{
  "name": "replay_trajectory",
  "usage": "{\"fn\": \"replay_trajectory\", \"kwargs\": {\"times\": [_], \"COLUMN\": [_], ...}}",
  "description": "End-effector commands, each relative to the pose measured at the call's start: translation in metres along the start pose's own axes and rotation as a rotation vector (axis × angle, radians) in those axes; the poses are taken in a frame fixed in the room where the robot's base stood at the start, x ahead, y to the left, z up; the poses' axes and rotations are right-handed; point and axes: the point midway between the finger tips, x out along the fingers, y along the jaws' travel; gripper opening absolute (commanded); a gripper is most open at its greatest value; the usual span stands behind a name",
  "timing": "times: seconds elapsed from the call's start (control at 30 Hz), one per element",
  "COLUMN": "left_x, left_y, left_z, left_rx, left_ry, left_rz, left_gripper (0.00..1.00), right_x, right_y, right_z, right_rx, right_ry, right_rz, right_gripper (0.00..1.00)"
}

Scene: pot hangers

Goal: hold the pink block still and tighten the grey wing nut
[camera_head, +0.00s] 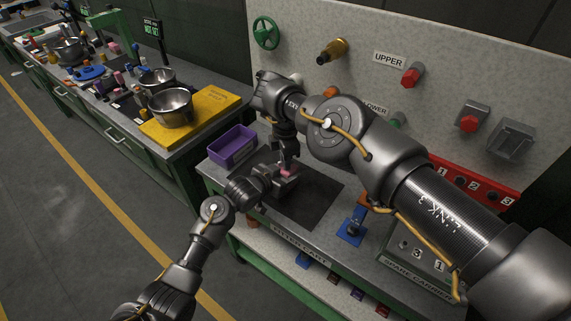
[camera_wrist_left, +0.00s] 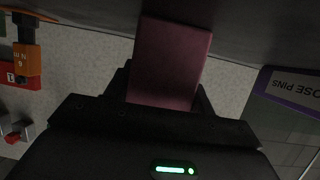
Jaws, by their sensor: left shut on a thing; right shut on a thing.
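The pink block (camera_head: 287,173) is over the dark mat (camera_head: 318,197) on the bench. It fills the upper middle of the left wrist view (camera_wrist_left: 172,62), between the jaws. My left gripper (camera_head: 284,184) comes in from the left and is shut on the block. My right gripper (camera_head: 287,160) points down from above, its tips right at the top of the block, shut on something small. The grey wing nut cannot be made out; the right gripper's fingers cover that spot, so it appears to be what they hold.
A purple bin (camera_head: 233,147) stands left of the mat. A blue stand (camera_head: 352,232) is to its right. My right arm hides much of the wall panel, which bears a green wheel (camera_head: 266,33) and red knobs. A side bench holds bowls and a yellow board (camera_head: 191,119).

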Motion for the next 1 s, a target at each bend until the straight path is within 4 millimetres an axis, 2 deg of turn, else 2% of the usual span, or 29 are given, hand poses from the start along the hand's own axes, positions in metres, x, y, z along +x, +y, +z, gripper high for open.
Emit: {"fn": "replay_trajectory", "kwargs": {"times": [0.3,0.5,0.67,0.97,1.0], "left_x": [-0.0004,-0.0004,-0.0005,-0.0005,-0.0005], "left_y": [-0.0025,-0.0032,-0.0037,-0.0046,-0.0047], "left_z": [0.0011,0.0013,0.0015,0.0018,0.0019], "left_rx": [-0.004,-0.004,-0.005,-0.006,-0.006], "left_ry": [-0.002,-0.003,-0.003,-0.004,-0.005], "left_rz": [-0.005,-0.007,-0.008,-0.009,-0.01], "left_gripper": [0.13,0.13,0.13,0.13,0.13], "right_x": [-0.0003,-0.0002,-0.0001,0.0001,0.0002], "right_y": [-0.0004,-0.0007,-0.001,-0.0014,-0.0015], "right_z": [0.0007,0.0004,0.0002,-0.0003,-0.0003], "right_rx": [0.563,0.872,0.975,0.98,0.98], "right_ry": [-0.002,-0.002,-0.003,-0.003,-0.003], "right_rz": [-0.002,-0.003,-0.004,-0.005,-0.006], "right_gripper": [0.0,0.0,0.0,0.0,0.18]}}
